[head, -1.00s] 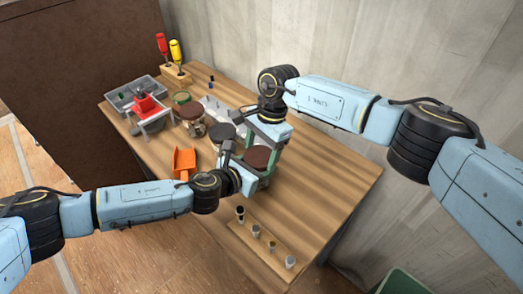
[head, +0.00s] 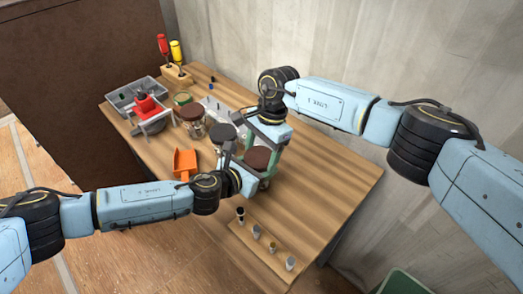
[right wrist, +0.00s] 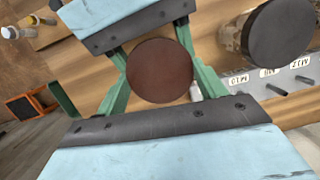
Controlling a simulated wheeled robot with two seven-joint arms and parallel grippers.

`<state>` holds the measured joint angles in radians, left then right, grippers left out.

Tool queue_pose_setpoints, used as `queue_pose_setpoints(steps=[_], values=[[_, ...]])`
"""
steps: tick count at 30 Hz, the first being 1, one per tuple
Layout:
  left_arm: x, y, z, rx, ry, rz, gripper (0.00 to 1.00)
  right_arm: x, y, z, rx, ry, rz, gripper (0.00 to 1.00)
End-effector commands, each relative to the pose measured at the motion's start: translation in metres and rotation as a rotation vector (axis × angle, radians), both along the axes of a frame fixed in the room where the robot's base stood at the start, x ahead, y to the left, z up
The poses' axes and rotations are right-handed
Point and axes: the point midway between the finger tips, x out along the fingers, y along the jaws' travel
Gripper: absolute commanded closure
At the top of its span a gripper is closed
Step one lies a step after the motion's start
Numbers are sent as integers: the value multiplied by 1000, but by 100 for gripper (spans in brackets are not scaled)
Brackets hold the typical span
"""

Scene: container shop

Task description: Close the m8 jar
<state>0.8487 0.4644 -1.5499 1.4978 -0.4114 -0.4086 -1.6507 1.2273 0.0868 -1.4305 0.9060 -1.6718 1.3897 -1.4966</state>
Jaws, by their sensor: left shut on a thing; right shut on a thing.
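A jar with a brown round lid (head: 257,157) stands at the middle right of the table, between my two grippers. In the right wrist view the lid (right wrist: 160,70) is seen from above, and the jar body is mostly hidden. My left gripper (head: 252,170) is shut on this jar from the near left. My right gripper (head: 263,148) is shut at the lid from the far side. The green fingers of both grippers surround the lid closely. I cannot read a label on the jar. The lid looks level on it; its seating is unclear.
A dark-lidded jar (head: 222,132) and a brown-lidded jar (head: 192,113) stand close to the left. An orange scoop (head: 185,163), a grey bin (head: 138,92) and a labelled pin rack (right wrist: 290,85) are nearby.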

Motion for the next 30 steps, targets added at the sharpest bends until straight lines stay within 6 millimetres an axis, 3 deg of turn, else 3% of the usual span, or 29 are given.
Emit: queue_pose_setpoints(steps=[29,30], values=[[-2,-4,2,-9,0,-10,79,1,-3,-16,-10,-2,-1,62],[-2,-4,2,-9,0,-10,79,1,-3,-16,-10,-2,-1,29]])
